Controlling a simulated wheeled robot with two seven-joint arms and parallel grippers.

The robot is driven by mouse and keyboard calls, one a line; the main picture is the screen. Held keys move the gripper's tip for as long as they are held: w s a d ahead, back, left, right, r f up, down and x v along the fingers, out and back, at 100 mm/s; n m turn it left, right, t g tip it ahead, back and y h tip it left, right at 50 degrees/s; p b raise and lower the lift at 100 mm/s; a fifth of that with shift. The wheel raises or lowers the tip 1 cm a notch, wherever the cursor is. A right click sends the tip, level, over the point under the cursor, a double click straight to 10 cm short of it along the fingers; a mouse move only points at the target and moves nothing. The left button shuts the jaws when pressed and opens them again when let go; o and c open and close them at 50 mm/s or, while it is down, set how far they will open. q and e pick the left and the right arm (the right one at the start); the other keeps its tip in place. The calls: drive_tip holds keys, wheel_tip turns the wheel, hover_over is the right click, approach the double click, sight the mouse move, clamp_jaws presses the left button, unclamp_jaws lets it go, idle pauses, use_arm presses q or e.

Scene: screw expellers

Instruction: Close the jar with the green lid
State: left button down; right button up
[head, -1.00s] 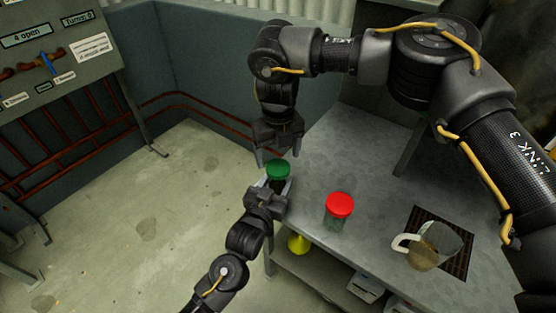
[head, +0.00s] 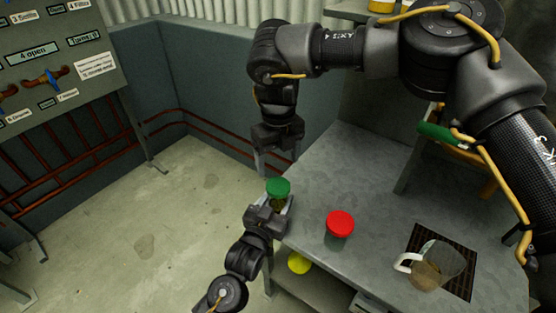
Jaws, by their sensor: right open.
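The jar (head: 279,204) has dark contents and a green lid (head: 278,187) on its mouth. It is at the left edge of the grey table. I cannot tell whether the lid is fully tight. My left gripper (head: 272,207) comes from below, with its fingers on either side of the jar, and looks shut on it. My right gripper (head: 277,165) points down above the green lid. Its two fingers are spread apart and empty, a little clear of the lid.
A jar with a red lid (head: 340,223) stands on the table (head: 345,170). A glass pitcher (head: 437,268) sits on a dark grate at the right. A yellow object (head: 299,263) is on the lower shelf. A panel with labels (head: 60,60) stands at far left.

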sight(278, 185)
drive_tip(key=shift+f, duration=0.1)
drive_tip(key=shift+f, duration=3.9)
drive_tip(key=c, duration=1)
drive_tip(key=m, duration=0.6)
drive_tip(key=shift+m, duration=0.3)
drive_tip(key=o, duration=1.1)
